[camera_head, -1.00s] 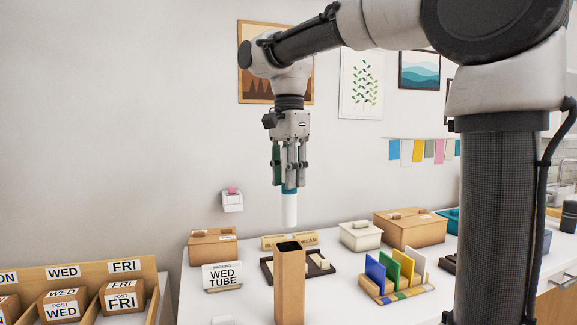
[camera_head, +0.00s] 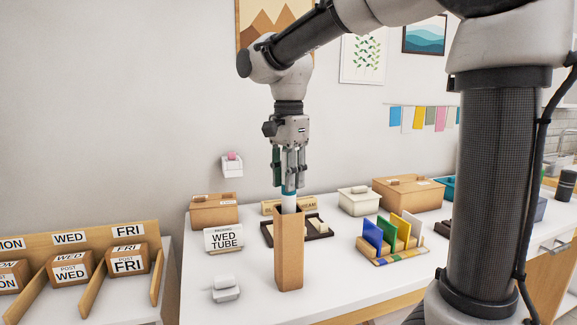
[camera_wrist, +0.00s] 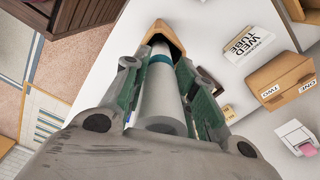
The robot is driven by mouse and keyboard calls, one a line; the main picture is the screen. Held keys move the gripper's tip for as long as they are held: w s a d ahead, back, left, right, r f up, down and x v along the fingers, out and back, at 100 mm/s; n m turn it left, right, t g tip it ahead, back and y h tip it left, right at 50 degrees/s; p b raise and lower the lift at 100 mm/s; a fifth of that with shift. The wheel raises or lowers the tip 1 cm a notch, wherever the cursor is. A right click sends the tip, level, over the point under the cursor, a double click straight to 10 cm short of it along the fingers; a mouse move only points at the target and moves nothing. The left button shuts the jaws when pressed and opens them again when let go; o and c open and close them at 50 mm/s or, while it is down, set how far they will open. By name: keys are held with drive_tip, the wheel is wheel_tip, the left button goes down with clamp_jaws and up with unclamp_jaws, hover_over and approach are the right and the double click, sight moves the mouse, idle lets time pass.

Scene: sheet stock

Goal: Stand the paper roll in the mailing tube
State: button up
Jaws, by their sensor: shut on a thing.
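The paper roll (camera_head: 289,203) is white with a teal band and hangs upright from my gripper (camera_head: 289,184), which is shut on its upper part. The mailing tube (camera_head: 289,252) is a tall, square brown cardboard tube standing upright on the white table. The roll's lower end is hidden by the tube's upper walls and appears to be inside its mouth. In the wrist view the roll (camera_wrist: 161,98) points into the opening of the tube (camera_wrist: 157,37). How deep it sits cannot be told.
A "WED TUBE" sign (camera_head: 223,239) stands left of the tube, with a small white dispenser (camera_head: 226,289) in front. Behind is a dark tray (camera_head: 268,235). A rack with coloured cards (camera_head: 392,256) stands to the right. Labelled parcel bins (camera_head: 90,241) are at far left.

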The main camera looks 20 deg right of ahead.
sight(290, 210)
drive_tip(key=shift+f, duration=2.7)
drive_tip(key=shift+s+f, duration=0.25)
drive_tip(key=shift+f, duration=0.4)
drive_tip(key=shift+s+f, duration=0.25)
drive_tip(key=shift+f, duration=0.4)
drive_tip(key=shift+c, duration=0.2)
drive_tip(key=o, duration=0.4)
drive_tip(key=shift+w+f, duration=0.25)
drive_tip(key=shift+w, duration=0.15)
drive_tip(key=shift+c, duration=0.2)
drive_tip(key=o, duration=1.8)
drive_tip(key=shift+w, duration=0.1)
drive_tip(key=shift+o, duration=0.2)
drive_tip(key=shift+r, duration=0.1)
wheel_tip(290, 210, up, 12)
